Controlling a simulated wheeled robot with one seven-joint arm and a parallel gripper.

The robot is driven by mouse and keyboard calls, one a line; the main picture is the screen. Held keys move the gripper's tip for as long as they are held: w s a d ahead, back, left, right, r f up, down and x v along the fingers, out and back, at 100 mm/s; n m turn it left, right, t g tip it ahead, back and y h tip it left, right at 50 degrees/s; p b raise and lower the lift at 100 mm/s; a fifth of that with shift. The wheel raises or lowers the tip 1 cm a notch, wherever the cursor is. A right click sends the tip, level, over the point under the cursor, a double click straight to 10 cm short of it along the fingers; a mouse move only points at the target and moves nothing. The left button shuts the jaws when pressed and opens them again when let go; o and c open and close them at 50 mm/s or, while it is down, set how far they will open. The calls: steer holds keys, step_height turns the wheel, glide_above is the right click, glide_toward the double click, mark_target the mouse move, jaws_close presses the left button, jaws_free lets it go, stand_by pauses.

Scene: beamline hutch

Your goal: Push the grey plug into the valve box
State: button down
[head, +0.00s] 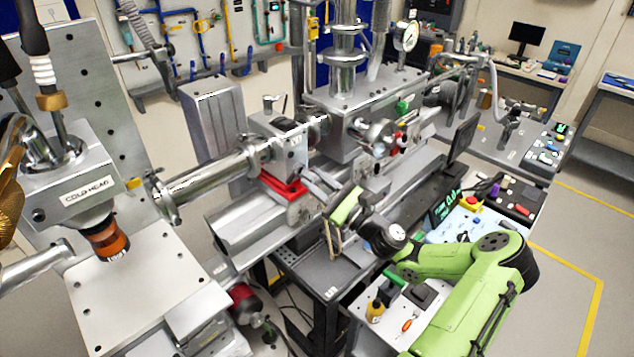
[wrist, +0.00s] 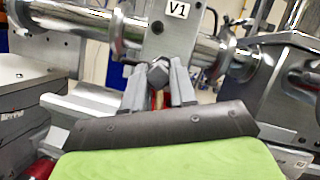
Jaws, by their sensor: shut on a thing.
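The valve box (wrist: 165,32), labelled V1, is a silver block set in the beam pipe. In the head view the valve box (head: 288,150) stands left of and beyond my gripper (head: 318,188). In the wrist view my gripper (wrist: 159,84) points at the lower part of the box face. Its two grey fingers are shut on a small dark grey faceted piece, which I take to be the grey plug (wrist: 158,72). The plug overlaps the box's lower face in the picture.
The beam pipe (head: 210,183) runs left from the box. A red mount (head: 283,186) lies under the box. A pressure gauge (head: 406,36) and vacuum chamber stand behind right. A bench with a control panel (head: 462,225) and small tools lies near my arm.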

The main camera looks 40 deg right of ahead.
steer(key=shift+w+a, duration=0.1)
steer(key=shift+w, duration=0.4)
stand_by(0.3)
steer(key=c, duration=0.8)
jaws_free()
steer(key=b+v, duration=0.1)
steer(key=v, duration=1.5)
steer(key=shift+r, duration=0.1)
steer(key=shift+w, duration=0.1)
